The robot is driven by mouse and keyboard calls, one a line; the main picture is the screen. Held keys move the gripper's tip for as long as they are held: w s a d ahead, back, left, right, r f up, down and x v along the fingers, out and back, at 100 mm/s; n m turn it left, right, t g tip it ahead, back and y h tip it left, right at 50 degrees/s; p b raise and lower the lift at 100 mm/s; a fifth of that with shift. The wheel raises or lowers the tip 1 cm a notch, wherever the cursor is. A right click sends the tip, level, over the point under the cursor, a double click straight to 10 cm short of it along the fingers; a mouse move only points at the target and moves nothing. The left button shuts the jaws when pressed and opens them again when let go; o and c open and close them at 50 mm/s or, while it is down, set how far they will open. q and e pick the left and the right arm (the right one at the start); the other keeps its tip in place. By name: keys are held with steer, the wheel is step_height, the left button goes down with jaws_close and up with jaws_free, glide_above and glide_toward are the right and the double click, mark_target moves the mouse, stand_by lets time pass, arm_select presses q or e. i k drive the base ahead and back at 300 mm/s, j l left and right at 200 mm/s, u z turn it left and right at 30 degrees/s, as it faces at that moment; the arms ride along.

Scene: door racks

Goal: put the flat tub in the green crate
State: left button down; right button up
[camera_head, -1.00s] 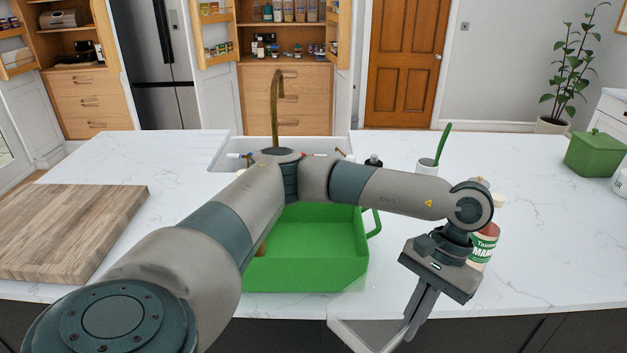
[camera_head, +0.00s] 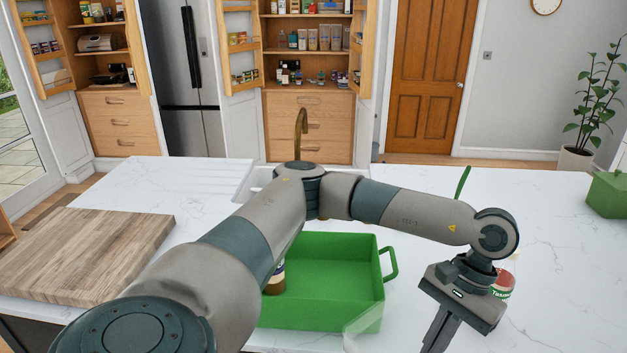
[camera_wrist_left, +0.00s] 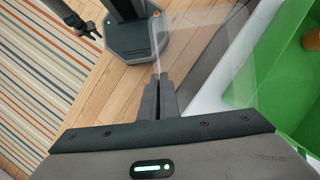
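The green crate (camera_head: 318,318) stands near the counter's front edge in the head view, with a small jar (camera_head: 275,280) inside it at the left. It also shows at the right of the left wrist view (camera_wrist_left: 262,70). My left gripper (camera_head: 440,334) points down, right of the crate and by the counter's front edge. In the left wrist view its fingers (camera_wrist_left: 160,82) are close together at the edge of the clear flat tub (camera_wrist_left: 238,62), seemingly gripping it. The tub (camera_head: 364,318) shows faintly, overlapping the crate's front right corner in the head view.
A wooden board (camera_head: 90,252) lies at the left of the counter. A jar with a red label (camera_head: 503,284) stands behind my left gripper. A green lidded pot (camera_head: 607,195) is at the far right. What seems my right gripper (camera_wrist_left: 88,28) hangs over the floor.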

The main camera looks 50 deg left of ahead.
mark_target(334, 291)
steer(key=k+j, duration=0.35)
steer(key=j, duration=0.15)
steer(key=k+j, duration=0.35)
steer(key=j, duration=0.15)
steer(key=k+j, duration=0.15)
steer(key=j, duration=0.15)
steer(key=k+j, duration=0.1)
steer(key=j, duration=0.15)
steer(key=k+j+u, duration=0.1)
steer(key=j, duration=0.2)
